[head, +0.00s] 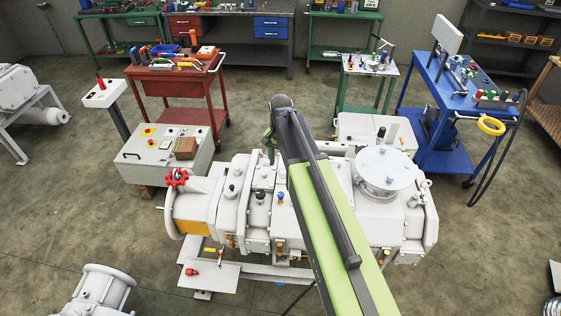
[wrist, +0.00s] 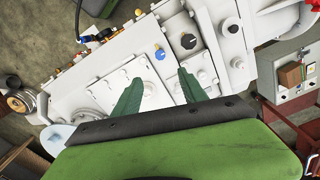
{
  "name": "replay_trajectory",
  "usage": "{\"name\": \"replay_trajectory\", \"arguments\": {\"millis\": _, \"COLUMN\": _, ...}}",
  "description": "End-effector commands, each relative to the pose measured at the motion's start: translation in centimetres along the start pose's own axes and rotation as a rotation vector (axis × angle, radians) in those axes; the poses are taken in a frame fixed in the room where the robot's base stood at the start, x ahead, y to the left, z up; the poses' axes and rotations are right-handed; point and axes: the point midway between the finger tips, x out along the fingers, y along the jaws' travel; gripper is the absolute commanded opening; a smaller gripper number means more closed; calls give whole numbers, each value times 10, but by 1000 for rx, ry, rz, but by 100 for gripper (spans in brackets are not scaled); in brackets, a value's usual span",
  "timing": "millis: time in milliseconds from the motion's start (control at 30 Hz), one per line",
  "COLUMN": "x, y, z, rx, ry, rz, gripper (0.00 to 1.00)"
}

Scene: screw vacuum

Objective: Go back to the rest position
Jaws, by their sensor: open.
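My arm (head: 325,210) reaches forward over the white screw vacuum pump (head: 225,205) in the head view. My gripper (head: 270,150) is at its far end, partly hidden behind the wrist. In the wrist view my gripper (wrist: 160,77) shows two green fingers spread apart with nothing between them. The pump's white top (wrist: 115,95) lies beyond the fingertips, with a blue knob (wrist: 160,53) and a black knob (wrist: 188,41) near them. I cannot tell the exact height of the fingers above the pump.
A grey control box (head: 165,152) stands behind the pump at left. A red cart (head: 175,72) with tools, a blue cart (head: 455,100) and a green-legged table (head: 370,68) stand farther back.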

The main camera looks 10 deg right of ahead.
Motion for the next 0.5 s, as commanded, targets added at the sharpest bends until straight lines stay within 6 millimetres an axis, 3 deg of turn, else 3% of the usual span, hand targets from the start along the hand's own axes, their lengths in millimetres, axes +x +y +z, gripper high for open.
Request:
{"name": "replay_trajectory", "arguments": {"millis": 367, "x": 4, "y": 0, "z": 0, "rx": 0, "ry": 0, "rz": 0, "gripper": 50}}
{"name": "replay_trajectory", "arguments": {"millis": 500, "x": 44, "y": 2, "z": 2, "rx": 1, "ry": 0, "rz": 0, "gripper": 50}}
